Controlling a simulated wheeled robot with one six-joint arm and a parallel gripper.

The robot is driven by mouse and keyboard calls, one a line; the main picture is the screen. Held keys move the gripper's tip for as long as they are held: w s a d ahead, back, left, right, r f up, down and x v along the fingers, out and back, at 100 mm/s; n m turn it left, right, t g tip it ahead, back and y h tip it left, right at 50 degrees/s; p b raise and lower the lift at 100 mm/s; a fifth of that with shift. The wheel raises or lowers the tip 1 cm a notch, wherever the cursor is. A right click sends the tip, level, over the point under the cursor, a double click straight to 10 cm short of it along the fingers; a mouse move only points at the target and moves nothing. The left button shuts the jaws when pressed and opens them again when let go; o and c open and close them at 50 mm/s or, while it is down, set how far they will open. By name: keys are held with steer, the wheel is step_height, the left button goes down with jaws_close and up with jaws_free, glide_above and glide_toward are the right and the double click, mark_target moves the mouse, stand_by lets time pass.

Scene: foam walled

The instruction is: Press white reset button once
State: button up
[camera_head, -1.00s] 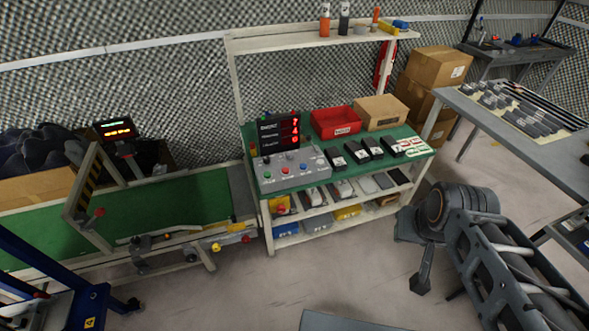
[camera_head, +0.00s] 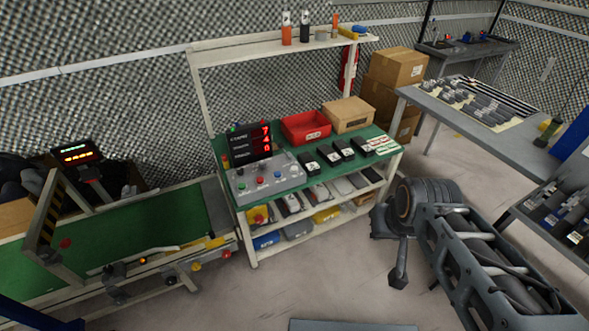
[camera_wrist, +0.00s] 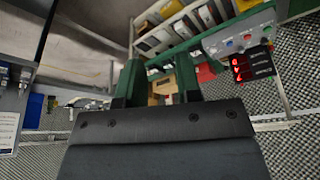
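A grey control box (camera_head: 240,197) stands on the left of the green-topped bench. It carries a row of small buttons, among them a red button (camera_head: 261,179) and a blue button (camera_head: 278,174). A pale button (camera_head: 241,186) shows near its left end, too small to tell if it is the white reset button. The box also appears upside down at upper right in the wrist view (camera_wrist: 240,25). My gripper (camera_wrist: 158,78) is open and empty, its two dark green fingers apart, and is away from the box. It is not clearly seen in the head view.
A black display (camera_head: 250,143) with red digits stands behind the box. A red bin (camera_head: 305,127) and a cardboard box (camera_head: 348,115) are to its right. A green conveyor (camera_head: 120,240) adjoins at left. Open floor (camera_head: 330,270) lies before the bench; a grey table (camera_head: 425,98) is at right.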

jaws_close()
stand_by(1.4)
